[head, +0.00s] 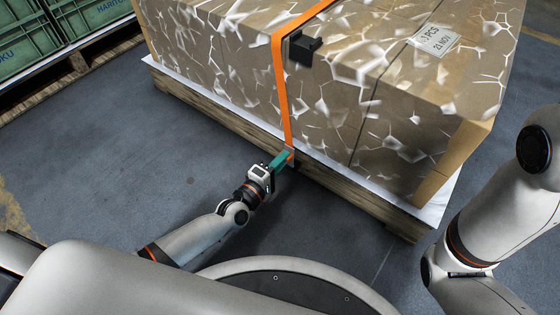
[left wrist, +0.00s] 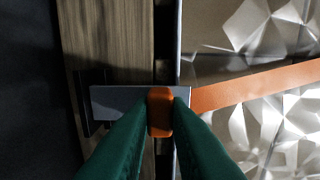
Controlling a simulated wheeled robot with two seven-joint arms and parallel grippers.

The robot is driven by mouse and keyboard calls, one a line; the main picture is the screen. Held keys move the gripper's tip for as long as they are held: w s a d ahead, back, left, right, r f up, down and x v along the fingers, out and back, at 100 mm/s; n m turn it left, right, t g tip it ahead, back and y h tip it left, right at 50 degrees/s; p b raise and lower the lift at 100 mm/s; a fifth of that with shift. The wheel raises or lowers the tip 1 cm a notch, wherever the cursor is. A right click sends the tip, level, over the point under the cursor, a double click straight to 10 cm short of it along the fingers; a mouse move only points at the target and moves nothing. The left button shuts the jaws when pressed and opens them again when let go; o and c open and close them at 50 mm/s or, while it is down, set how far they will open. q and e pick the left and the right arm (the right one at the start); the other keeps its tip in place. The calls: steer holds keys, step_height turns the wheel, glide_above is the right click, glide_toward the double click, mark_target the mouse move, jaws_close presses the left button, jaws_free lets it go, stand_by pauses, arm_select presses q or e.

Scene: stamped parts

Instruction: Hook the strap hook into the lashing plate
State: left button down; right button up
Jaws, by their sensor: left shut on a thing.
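My left gripper (head: 284,158) has green fingers and is at the pallet's near side, at the lower end of the orange strap (head: 281,90). In the left wrist view, its fingers (left wrist: 160,115) are shut on the orange grip of the strap hook (left wrist: 125,100), a flat grey piece joined to the strap (left wrist: 250,85) at its right. The hook's left end lies over or against a dark bracket (left wrist: 84,115) on the wood, which looks like the lashing plate. I cannot tell whether the hook is engaged or only in front. My right gripper is out of view; only its arm shows.
The film-wrapped carton load (head: 400,100) stands on a wooden pallet (head: 210,109) with a white sheet under it. Green crates (head: 25,35) stand at the upper left. The floor (head: 100,130) left of the pallet is clear.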

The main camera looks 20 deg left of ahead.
arm_select(q)
steer(key=c, duration=1.3)
jaws_free()
steer(key=p+v, duration=0.5)
steer(key=v, duration=0.7)
